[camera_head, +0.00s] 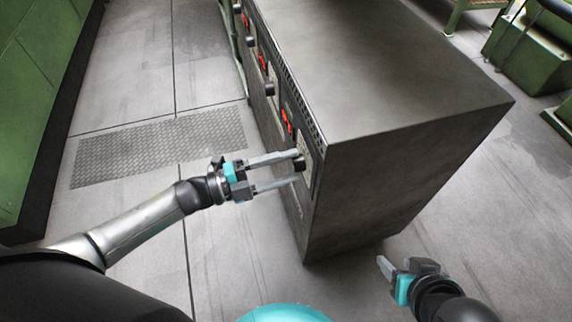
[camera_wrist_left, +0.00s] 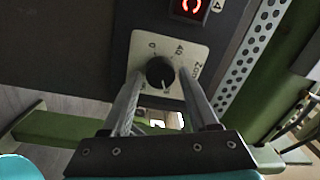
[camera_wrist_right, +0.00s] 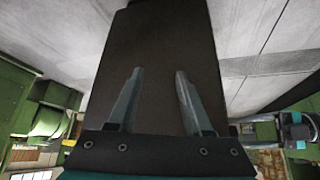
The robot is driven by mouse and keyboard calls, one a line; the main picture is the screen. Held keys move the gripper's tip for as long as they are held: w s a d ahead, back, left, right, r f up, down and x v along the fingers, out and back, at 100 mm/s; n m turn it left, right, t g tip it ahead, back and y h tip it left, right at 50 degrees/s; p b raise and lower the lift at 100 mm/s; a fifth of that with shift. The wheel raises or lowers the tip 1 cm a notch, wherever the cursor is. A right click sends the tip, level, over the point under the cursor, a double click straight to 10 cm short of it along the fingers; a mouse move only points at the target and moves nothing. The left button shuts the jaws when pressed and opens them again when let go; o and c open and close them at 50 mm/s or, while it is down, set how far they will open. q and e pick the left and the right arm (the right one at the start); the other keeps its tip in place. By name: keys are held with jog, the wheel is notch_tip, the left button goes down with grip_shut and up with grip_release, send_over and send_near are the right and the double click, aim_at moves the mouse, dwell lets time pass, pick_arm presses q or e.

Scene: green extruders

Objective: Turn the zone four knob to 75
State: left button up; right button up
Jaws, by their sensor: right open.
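The nearest black knob (camera_head: 299,163) is on the dark cabinet's front face. In the left wrist view the round knob (camera_wrist_left: 160,72) sits on a white plate (camera_wrist_left: 191,50) with dial numbers and lettering that starts with "Zon"; the zone number is not readable. A pale mark shows on the knob's lower side. My left gripper (camera_head: 299,166) reaches the knob from the left, its fingertips (camera_wrist_left: 160,73) on either side with small gaps visible. My right gripper (camera_head: 384,267) is open and empty, low near the cabinet's end; its fingers also show in the right wrist view (camera_wrist_right: 160,72).
The grey cabinet (camera_head: 400,70) carries several knobs and red displays along its front. A red-lit display (camera_wrist_left: 189,8) is by the knob plate. Green machinery (camera_head: 35,90) stands at the far left. Floor between them is clear, with a textured plate (camera_head: 160,145).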

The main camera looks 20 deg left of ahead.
pick_arm(q)
jog(key=shift+o, duration=1)
pick_arm(e)
jog(key=shift+r, duration=0.1)
pick_arm(q)
jog(key=shift+s+a, duration=0.2)
jog(key=p+v, duration=0.2)
jog(key=v, duration=1.2)
jog(key=shift+a+p, duration=0.35)
pick_arm(e)
jog(key=s+d+f+g, duration=0.1)
jog(key=s+d+f+g+h, duration=0.1)
jog(key=shift+f, duration=0.4)
pick_arm(q)
jog(key=shift+d, duration=0.1)
